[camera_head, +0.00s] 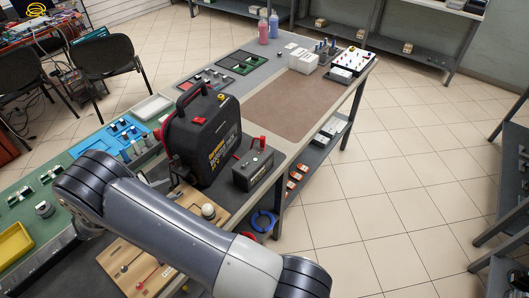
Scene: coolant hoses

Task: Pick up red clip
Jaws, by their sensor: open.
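No single part is clearly a separate red clip at this size. A small red piece (262,142) stands on top of a dark grey box (253,170), at the right of a black case. The black case (212,140), with a carry handle and yellow lettering, stands upright on the bench. A red part (157,134) shows at its left side, and a red patch (198,121) is on its top. My arm crosses the lower left in front of the bench. I cannot make out my gripper's fingers; the arm hides part of the bench.
A wooden board (138,268) with pegs and a red rod lies at the front. A yellow tray (12,243) and a blue tool tray (95,142) sit at the left. The brown mat (300,103) beyond the case is clear. Blue hose (263,221) hangs near the bench's right edge.

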